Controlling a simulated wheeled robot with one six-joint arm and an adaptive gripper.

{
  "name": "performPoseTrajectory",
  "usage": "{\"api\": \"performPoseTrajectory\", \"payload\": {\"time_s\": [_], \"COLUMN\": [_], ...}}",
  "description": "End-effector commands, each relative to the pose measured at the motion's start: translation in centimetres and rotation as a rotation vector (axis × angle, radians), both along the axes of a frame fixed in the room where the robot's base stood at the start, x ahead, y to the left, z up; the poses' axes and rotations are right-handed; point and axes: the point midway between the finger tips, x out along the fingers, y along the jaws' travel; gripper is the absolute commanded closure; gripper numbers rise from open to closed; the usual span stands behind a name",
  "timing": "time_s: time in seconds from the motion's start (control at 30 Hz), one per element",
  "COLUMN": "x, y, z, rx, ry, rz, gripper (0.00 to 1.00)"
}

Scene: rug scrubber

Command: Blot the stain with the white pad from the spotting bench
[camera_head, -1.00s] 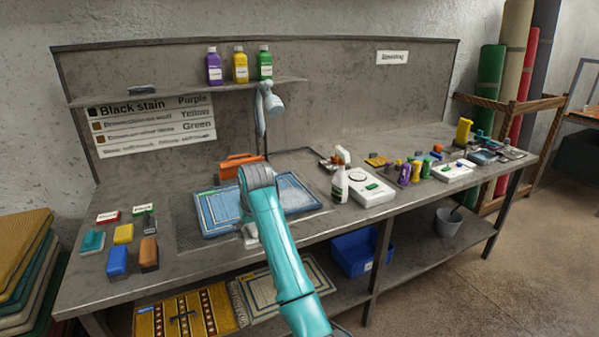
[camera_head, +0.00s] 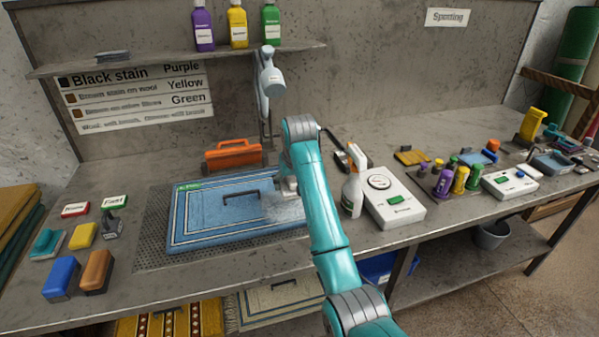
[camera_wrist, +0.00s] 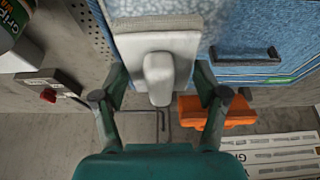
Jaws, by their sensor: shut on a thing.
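My gripper (camera_wrist: 158,84) is shut on the grip of a white pad (camera_wrist: 158,42), which is flat with an upright knob. In the head view the pad (camera_head: 289,187) is at the right edge of the blue rug (camera_head: 190,219), mostly hidden by my arm. In the wrist view its far part overlaps the rug (camera_wrist: 264,25); I cannot tell whether it presses on it. A pale, frothy patch (camera_head: 283,208) lies on the rug beside the pad. A dark bracket-shaped piece (camera_head: 238,196) is at the rug's middle. No clear stain shows; the area under the pad is hidden.
An orange tool (camera_head: 233,155) stands behind the rug. A spray bottle (camera_head: 352,192) and white device (camera_head: 394,197) are close right of my arm. Brushes and blocks, including a blue one (camera_head: 61,277), are at the left. A shelf (camera_head: 180,62) with bottles hangs above.

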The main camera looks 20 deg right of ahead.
Motion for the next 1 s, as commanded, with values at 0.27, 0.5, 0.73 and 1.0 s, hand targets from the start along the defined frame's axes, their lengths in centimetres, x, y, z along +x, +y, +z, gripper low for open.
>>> {"api": "performPoseTrajectory", "payload": {"time_s": [0.27, 0.5, 0.73, 1.0], "x": [0.0, 0.0, 0.0, 0.0], "y": [0.0, 0.0, 0.0, 0.0], "z": [-1.4, -3.7, -5.5, -5.7], "rx": [0.0, 0.0, 0.0, 0.0], "ry": [0.003, 0.002, 0.001, 0.0], "rz": [0.0, 0.0, 0.0, 0.0], "gripper": [0.58, 0.58, 0.58, 0.58]}}
